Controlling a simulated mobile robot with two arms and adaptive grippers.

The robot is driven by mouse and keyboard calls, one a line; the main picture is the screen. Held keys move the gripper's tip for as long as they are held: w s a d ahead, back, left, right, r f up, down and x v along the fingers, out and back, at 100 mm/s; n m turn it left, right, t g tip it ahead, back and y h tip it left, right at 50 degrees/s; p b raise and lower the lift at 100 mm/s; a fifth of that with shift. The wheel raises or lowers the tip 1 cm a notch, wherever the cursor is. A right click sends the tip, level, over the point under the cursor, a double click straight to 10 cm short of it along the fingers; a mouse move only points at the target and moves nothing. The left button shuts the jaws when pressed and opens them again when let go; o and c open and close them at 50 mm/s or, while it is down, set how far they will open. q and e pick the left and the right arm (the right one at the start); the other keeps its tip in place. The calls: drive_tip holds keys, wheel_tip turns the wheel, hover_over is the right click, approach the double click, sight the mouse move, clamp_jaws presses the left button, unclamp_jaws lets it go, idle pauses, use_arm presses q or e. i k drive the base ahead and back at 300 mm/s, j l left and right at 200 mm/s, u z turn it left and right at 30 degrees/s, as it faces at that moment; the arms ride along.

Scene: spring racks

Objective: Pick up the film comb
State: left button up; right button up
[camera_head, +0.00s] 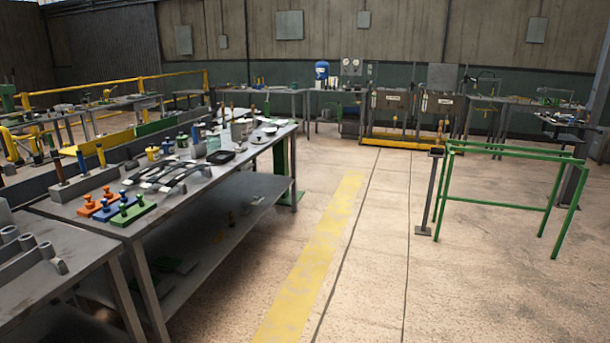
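A long grey workbench (180,198) on the left carries many small items. Flat grey and dark strip-like pieces (165,177) lie near its middle, and a dark tray (220,157) lies behind them. I cannot tell which item, if any, is the film comb; the items are too small and crowded. Neither of my grippers shows in the head view.
Orange (99,204), blue and green (132,215) knobbed blocks sit at the bench's near end. Another grey table (70,292) stands at the lower left. A green frame (497,206) and a post (429,195) stand right. The middle floor is clear, with a yellow stripe (318,258).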

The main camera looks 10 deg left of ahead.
sight(128, 152)
drive_tip(key=i+z, duration=0.1)
drive_tip(key=i, duration=3.25)
drive_tip(key=i+u, duration=0.35)
drive_tip(key=i+l+u, duration=0.1)
drive_tip(key=i+u, duration=0.25)
drive_tip(key=i+l+u, duration=0.15)
drive_tip(key=u, duration=0.2)
